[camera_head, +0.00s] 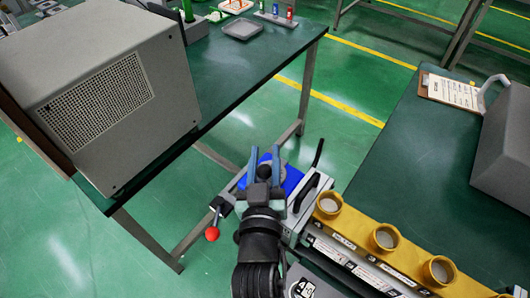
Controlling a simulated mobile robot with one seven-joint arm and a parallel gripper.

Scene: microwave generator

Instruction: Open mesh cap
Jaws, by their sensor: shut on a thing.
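My gripper (264,160) is low in the middle of the head view, its two blue fingers pointing away from the camera.
A large grey box with a mesh grille (95,105) stands on the left green table (240,75), with a grey tray (241,27) behind. Yellow round holders (385,237) are at lower right. The right table (425,150) bears a clipboard (450,91) and grey box (507,150).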

